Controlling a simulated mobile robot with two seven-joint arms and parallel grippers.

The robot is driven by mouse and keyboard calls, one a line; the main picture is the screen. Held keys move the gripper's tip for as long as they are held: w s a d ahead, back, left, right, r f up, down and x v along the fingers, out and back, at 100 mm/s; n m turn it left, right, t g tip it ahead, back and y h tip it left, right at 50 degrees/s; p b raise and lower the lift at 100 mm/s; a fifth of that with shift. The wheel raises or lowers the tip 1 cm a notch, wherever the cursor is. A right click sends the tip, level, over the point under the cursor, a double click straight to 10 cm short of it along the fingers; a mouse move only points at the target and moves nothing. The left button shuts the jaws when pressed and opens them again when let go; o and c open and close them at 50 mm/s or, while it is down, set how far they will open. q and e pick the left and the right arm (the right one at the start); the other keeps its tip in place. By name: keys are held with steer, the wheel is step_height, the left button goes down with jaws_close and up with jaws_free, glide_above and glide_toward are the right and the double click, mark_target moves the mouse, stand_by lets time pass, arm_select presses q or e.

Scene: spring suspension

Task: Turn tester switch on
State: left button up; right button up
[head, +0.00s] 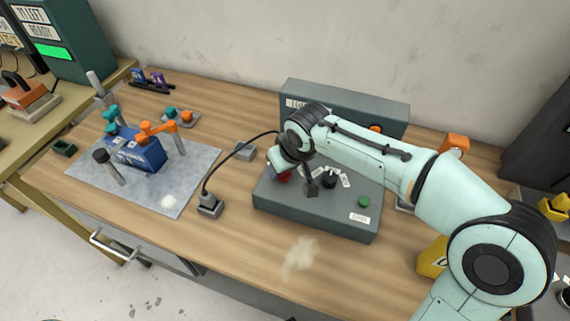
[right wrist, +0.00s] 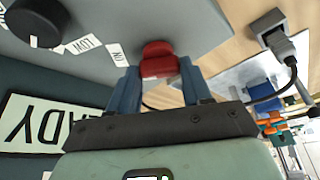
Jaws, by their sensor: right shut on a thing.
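The tester (head: 330,222) is a grey box with a raised back panel (head: 345,100), standing on the bench. Its red switch (head: 283,178) is at the left of the sloped top, mostly hidden by my right gripper in the head view. In the right wrist view the red switch (right wrist: 158,60) sits between the two blue-grey fingers. My right gripper (right wrist: 160,82) is shut on it. A small white label (right wrist: 118,54) lies beside the switch. A black knob (head: 328,181) and a green button (head: 363,201) are further right on the top. My left gripper is not in view.
A grey plug block (head: 210,206) with a black cable stands left of the tester. A yellow object (head: 432,258) is at the right. The bench front is mostly clear.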

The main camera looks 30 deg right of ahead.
steer(key=shift+m, duration=0.6)
steer(key=o, duration=1.1)
steer(key=shift+c, duration=0.2)
steer(key=p+v, duration=0.2)
steer(key=v, duration=1.1)
steer(key=shift+a+r, duration=0.2)
steer(key=shift+a, duration=0.05)
